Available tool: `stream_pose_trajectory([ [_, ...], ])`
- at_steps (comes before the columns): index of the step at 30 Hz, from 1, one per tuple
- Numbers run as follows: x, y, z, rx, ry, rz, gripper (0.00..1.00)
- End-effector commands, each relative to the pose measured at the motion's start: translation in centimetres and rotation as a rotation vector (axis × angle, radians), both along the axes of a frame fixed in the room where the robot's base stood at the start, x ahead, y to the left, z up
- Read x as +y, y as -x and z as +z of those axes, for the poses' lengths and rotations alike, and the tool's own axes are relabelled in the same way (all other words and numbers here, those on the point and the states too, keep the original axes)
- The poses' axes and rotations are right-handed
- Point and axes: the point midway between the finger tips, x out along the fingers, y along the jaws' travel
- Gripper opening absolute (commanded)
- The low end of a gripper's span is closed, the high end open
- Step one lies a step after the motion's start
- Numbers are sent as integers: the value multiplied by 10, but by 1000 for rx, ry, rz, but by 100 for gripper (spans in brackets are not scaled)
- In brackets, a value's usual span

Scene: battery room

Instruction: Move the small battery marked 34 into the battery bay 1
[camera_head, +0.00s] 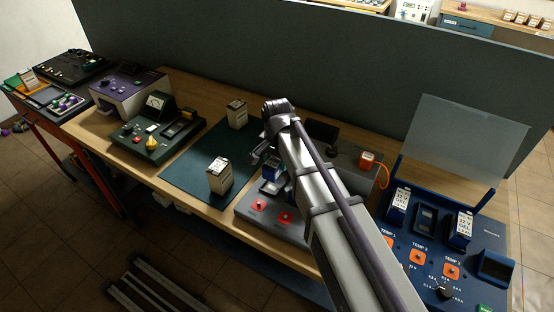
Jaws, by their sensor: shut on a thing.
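My gripper (262,157) is over the left part of a grey device (312,232) with red buttons on its front. It is shut on a small blue-and-white battery (273,169), partly hidden by my arm. Whether this battery rests in the device or hangs just above it, I cannot tell. No number 34 is readable. Two cream batteries, one nearer (220,178) and one farther (237,115), stand upright on the dark green mat (190,170). No label for battery bay 1 is readable, and my arm covers much of the device.
A blue station (425,270) at the right holds two blue-and-white batteries, with a raised clear cover (463,140) behind. An orange plug (368,158) with a cable sits beside my arm. A green meter unit (160,135) and a purple-and-white unit (128,93) stand left. A grey partition (300,60) closes the back.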

Motion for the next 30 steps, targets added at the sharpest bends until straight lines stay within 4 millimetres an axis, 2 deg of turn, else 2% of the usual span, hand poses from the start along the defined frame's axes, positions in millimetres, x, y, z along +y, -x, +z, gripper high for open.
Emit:
stream_pose_trajectory([
  [1, 0, 0, -12, 0, 0, 0, 2],
  [9, 0, 0, -43, 0, 0, 0, 2],
  [30, 0, 0, -45, 0, 0, 0, 2],
])
